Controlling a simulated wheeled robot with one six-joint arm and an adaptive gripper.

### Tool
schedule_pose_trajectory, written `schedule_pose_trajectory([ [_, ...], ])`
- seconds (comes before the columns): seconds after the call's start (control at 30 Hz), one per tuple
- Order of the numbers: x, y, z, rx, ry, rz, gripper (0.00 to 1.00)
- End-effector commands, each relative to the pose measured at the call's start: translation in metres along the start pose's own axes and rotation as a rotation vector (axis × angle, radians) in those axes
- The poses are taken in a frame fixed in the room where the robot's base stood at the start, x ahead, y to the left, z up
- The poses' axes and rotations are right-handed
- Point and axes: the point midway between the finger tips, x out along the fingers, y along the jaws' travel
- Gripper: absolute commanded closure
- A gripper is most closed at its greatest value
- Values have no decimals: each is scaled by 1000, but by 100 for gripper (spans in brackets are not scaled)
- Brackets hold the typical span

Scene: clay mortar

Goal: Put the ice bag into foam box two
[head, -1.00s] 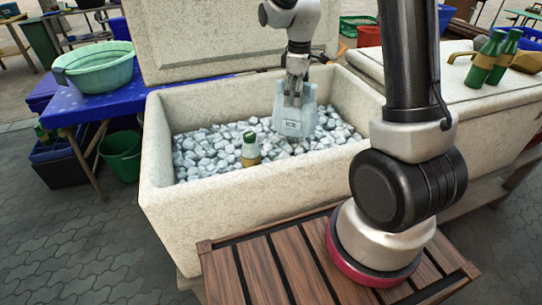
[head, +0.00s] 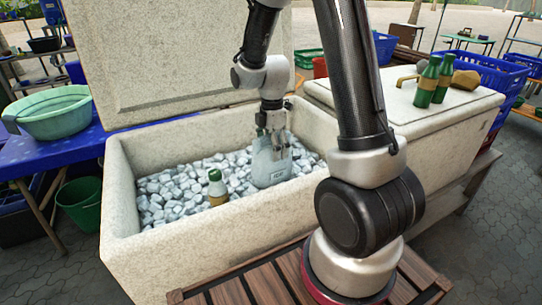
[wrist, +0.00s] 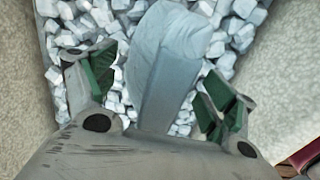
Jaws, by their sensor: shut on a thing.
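My gripper (head: 272,142) is shut on the bag's upper part from above. In the wrist view the bag (wrist: 172,65) lies between the green-padded fingers (wrist: 155,95). I cannot tell whether the bag's full weight rests on the ice. No number shows on either foam box.
Ice chunks (head: 185,183) and a green bottle (head: 217,188) are in the open box, whose lid (head: 180,55) stands behind. A closed foam box (head: 400,105) at right carries two green bottles (head: 434,80). A green basin (head: 48,112) is at left.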

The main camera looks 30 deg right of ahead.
Motion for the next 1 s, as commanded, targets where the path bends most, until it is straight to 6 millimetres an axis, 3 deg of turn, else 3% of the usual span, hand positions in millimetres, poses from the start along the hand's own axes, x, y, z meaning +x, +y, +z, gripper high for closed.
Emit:
schedule_pose_trajectory([
  [0.2,28,-1,0,0,0,-3,87],
  [0.57,32,0,0,0,0,0,87],
  [0.6,33,0,0,1,0,-1,14],
  [0.7,32,0,0,1,0,-1,0],
  [1.0,32,0,0,1,0,-1,0],
])
